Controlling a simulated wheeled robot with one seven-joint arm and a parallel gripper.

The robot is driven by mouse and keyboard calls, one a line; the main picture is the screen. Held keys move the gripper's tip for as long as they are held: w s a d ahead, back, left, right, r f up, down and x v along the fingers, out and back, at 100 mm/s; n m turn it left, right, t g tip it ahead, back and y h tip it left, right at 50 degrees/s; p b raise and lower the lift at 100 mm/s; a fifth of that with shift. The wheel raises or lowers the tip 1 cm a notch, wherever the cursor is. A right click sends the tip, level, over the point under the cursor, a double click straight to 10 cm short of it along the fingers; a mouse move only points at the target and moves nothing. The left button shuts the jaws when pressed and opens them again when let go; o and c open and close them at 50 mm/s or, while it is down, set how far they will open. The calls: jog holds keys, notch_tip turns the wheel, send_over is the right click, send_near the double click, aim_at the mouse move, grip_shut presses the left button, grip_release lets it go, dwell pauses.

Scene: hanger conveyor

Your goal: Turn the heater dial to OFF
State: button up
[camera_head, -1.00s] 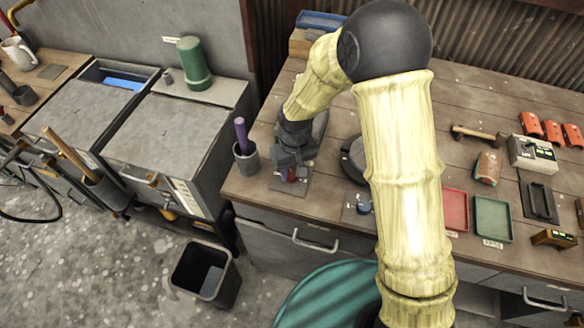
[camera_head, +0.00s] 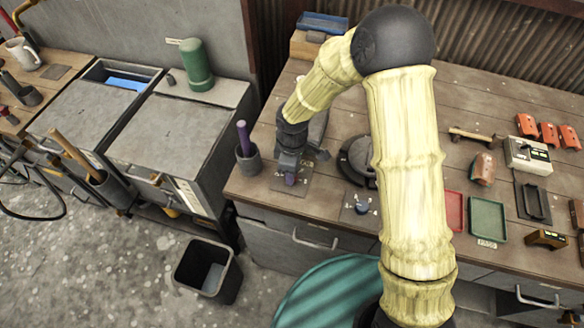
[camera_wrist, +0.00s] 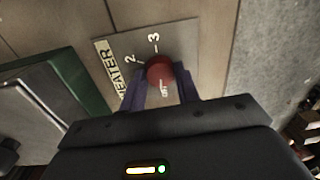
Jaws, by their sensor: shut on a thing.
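In the wrist view, a round red dial (camera_wrist: 159,67) stands on a grey plate (camera_wrist: 185,36) lettered HEATER, with the numbers 2 and 3 around it. A small white mark shows at the dial's near side between the fingers; it looks like OFF but is blurred. My gripper (camera_wrist: 160,82) has its dark purple fingers on both sides of the dial and is shut on it. In the head view, my gripper (camera_head: 290,177) points down over the grey plate (camera_head: 305,178) at the bench's left front, and it hides the dial.
A grey cup (camera_head: 248,160) with a purple-handled tool stands left of my gripper. A second plate with a blue knob (camera_head: 361,207) and a round black object (camera_head: 357,160) lie to the right. Red and green trays (camera_head: 487,217) are further right. A black bin (camera_head: 207,270) stands on the floor.

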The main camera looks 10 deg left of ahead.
jog(key=shift+n, duration=0.8)
jog(key=o, duration=1)
jog(key=shift+c, duration=0.2)
jog(key=shift+r, duration=0.1)
notch_tip(320, 180, up, 17)
jog(key=shift+w+b, duration=0.35)
jog(key=shift+w, duration=0.1)
jog(key=shift+a+r, duration=0.1)
